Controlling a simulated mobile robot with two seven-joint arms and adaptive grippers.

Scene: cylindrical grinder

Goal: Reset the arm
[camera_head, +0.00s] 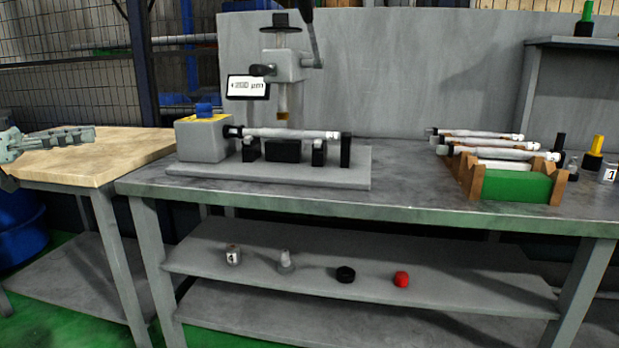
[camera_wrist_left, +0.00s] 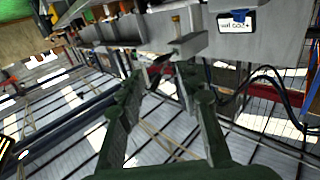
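My left gripper (camera_head: 86,134) is at the far left of the head view, over the wooden-topped table (camera_head: 115,152). In the left wrist view its two dark green fingers (camera_wrist_left: 160,82) stand apart with nothing held between them. The gripper is clear of the measuring bench. My right gripper is in neither view.
On the grey bench (camera_head: 400,187), a measuring stand (camera_head: 290,68) rises over a shaft (camera_head: 285,133) lying on supports. A green-and-brown rack (camera_head: 515,187) holds several shafts at right. Small parts, including a red one (camera_head: 401,279), sit on the lower shelf (camera_head: 450,291).

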